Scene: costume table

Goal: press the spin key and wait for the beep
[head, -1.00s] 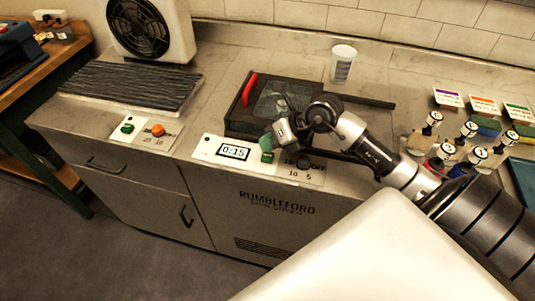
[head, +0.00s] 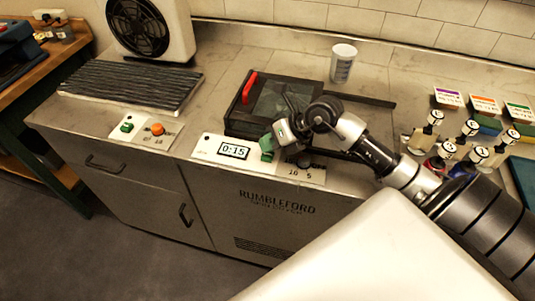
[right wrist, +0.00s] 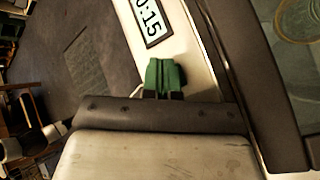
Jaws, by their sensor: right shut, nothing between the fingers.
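The spinner's white panel (head: 206,146) is set in the front of the counter, with a display (head: 234,151) reading 0:15. A green key (head: 267,156) sits just right of the display. My right gripper (head: 266,143) is shut and empty, its green fingertips pointing down right at the key. I cannot tell whether they touch it. In the right wrist view the shut fingertips (right wrist: 165,76) lie over the panel beside the display (right wrist: 150,18), and the key is hidden. My left gripper is not in view.
A dark dial (head: 304,161) is right of the key, partly under my arm. A dark-framed lid with a red handle (head: 249,87) lies behind. A second panel with green and orange buttons (head: 157,129) is at left. A white cup (head: 343,63) and several small bottles (head: 468,131) stand right.

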